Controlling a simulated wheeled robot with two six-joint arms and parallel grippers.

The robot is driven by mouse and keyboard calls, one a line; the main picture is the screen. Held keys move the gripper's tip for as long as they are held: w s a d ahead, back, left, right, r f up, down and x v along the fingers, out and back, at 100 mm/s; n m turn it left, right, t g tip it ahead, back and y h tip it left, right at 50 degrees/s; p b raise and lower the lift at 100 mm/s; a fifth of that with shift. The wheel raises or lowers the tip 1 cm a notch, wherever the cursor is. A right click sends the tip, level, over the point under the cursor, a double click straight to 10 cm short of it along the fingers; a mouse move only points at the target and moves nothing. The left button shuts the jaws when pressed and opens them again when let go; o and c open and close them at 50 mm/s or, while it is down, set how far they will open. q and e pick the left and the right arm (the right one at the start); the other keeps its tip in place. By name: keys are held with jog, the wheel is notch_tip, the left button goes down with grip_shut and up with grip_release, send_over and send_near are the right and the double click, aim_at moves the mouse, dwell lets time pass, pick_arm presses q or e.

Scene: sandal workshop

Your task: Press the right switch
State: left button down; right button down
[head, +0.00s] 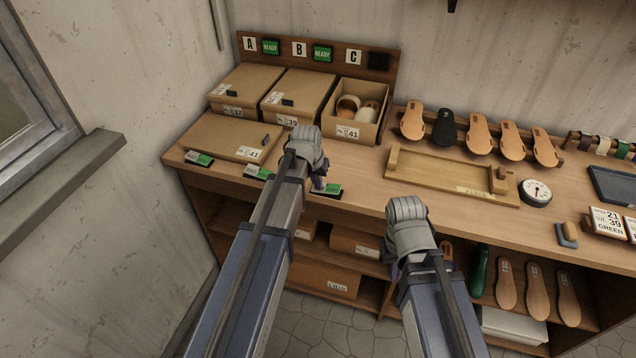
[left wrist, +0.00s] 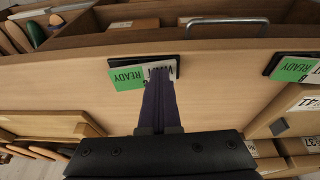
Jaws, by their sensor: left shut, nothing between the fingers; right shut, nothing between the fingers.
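Three switches with green READY halves line the bench's front edge: the left switch (head: 199,158), the middle switch (head: 258,173) and the right switch (head: 328,190). My left gripper (head: 319,185) is shut and empty at the right switch. In the left wrist view its fingertips (left wrist: 160,74) cover part of the white WAIT half of that switch (left wrist: 126,77); contact is unclear. The middle switch (left wrist: 294,69) shows there too. Above, displays A (head: 270,47) and B (head: 322,53) read READY; display C (head: 378,61) is dark. My right gripper (head: 396,268) is shut, mostly hidden behind its wrist.
Two closed boxes (head: 245,88) and an open box with sandals (head: 357,112) stand behind the switches. A flat box lid (head: 222,137) lies left. A wooden tray (head: 450,178), a round gauge (head: 536,193) and several insoles (head: 480,134) occupy the right. A wall stands left.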

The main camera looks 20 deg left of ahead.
pick_arm(q)
jog(key=shift+d, duration=0.1)
jog(key=shift+d+r+p, duration=0.3)
jog(key=shift+d+r, duration=0.05)
jog(key=shift+d, duration=0.25)
jog(key=shift+a+r+p, duration=0.1)
jog(key=shift+r+p, duration=0.8)
jog(key=a+p+v, duration=0.2)
jog(key=p+v, duration=0.9)
jog(key=v, duration=0.1)
jog(key=shift+w+a, duration=0.2)
jog(key=shift+w, duration=0.15)
